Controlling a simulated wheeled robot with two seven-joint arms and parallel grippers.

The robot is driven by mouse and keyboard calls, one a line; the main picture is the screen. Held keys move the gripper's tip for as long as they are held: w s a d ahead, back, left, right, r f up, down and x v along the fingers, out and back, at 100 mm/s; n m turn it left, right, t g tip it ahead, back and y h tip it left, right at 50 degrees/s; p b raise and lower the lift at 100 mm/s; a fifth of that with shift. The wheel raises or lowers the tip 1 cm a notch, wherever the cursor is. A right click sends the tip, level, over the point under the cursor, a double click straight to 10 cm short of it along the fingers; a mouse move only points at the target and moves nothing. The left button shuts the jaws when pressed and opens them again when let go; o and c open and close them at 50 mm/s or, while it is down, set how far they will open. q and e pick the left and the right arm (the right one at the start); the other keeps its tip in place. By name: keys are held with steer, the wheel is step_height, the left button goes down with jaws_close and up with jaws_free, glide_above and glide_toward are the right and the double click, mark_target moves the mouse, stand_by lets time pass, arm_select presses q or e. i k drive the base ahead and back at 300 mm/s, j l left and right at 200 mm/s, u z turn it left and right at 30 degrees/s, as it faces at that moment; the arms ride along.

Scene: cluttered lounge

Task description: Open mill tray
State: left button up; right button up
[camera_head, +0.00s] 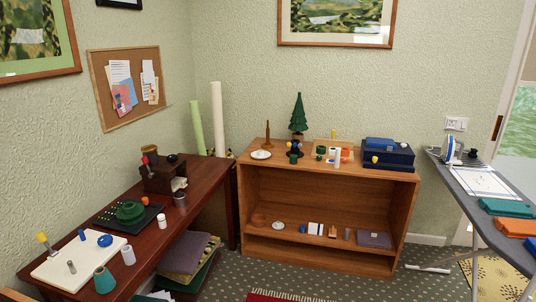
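A dark brown wooden box that looks like the mill (158,179) stands on the dark red desk (206,181), towards its far end against the left wall. It has a brownish round top, a black knob and a red knob at its upper part. A small pale item (180,184) shows at its right front side. The tray is too small and dark to make out, so I cannot tell whether it is open or shut. Neither of my grippers is in view.
A grey metal cup (180,199) stands close in front of the mill. A black mat with a green round object (130,211), a white bottle (161,221) and a cream board (62,272) lie nearer. A wooden shelf (322,247) stands right; an ironing board (478,197) stands far right.

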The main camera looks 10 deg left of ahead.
mark_target(176, 182)
steer(key=i+u, duration=0.15)
steer(key=i, duration=1.25)
steer(key=i+u, duration=0.4)
steer(key=i+l+u, duration=0.2)
steer(key=i+u, duration=0.45)
steer(key=u, duration=0.2)
steer(key=i+u, duration=0.15)
steer(key=u, duration=0.25)
steer(key=i+l+u, duration=0.1)
steer(key=u, duration=0.25)
steer(key=i+l+u, duration=0.2)
steer(key=u, duration=0.2)
